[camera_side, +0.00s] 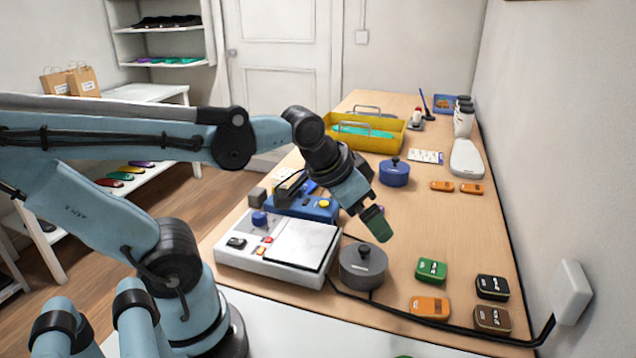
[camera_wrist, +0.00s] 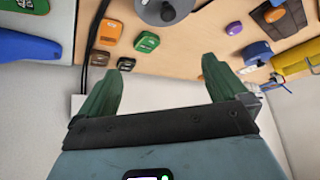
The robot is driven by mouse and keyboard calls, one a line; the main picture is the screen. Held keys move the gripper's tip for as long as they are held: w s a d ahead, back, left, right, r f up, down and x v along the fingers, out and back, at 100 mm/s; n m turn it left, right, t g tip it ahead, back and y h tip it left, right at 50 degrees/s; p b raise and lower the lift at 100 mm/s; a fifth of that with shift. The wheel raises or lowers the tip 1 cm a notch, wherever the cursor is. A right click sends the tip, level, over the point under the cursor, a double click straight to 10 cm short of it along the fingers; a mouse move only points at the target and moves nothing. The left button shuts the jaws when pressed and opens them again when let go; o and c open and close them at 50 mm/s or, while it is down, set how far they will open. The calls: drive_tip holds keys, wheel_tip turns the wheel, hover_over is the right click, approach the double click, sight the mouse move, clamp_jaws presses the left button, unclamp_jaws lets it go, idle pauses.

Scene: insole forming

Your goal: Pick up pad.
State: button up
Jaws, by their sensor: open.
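Several small labelled blocks that could be the pad lie on the wooden table at the front right: a green block (camera_side: 431,270), an orange block (camera_side: 429,307), a black block (camera_side: 492,287) and a brown block (camera_side: 492,319). I cannot tell which one is the pad. The wrist view shows the green block (camera_wrist: 146,42), orange block (camera_wrist: 108,32), black block (camera_wrist: 126,63) and brown block (camera_wrist: 100,57) beyond the fingers. My gripper (camera_side: 375,222), with green fingertips, is above the table, up and left of these blocks. In the wrist view my gripper (camera_wrist: 163,80) is open and empty.
A grey lidded round weight (camera_side: 363,266) stands below my gripper, beside a white press box (camera_side: 280,245). A cable (camera_side: 450,329) runs along the front edge to the wall.

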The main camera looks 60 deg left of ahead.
drive_tip(key=shift+s+d+f, duration=0.35)
drive_tip(key=shift+s+f, duration=0.1)
drive_tip(key=shift+f, duration=0.1)
drive_tip(key=shift+s+d+f+n, duration=0.1)
drive_tip(key=shift+s+f+n, duration=0.1)
drive_tip(key=shift+n, duration=0.1)
drive_tip(key=shift+c, duration=0.8)
drive_tip(key=shift+f+t, duration=0.1)
drive_tip(key=shift+t, duration=0.2)
drive_tip(key=c, duration=0.4)
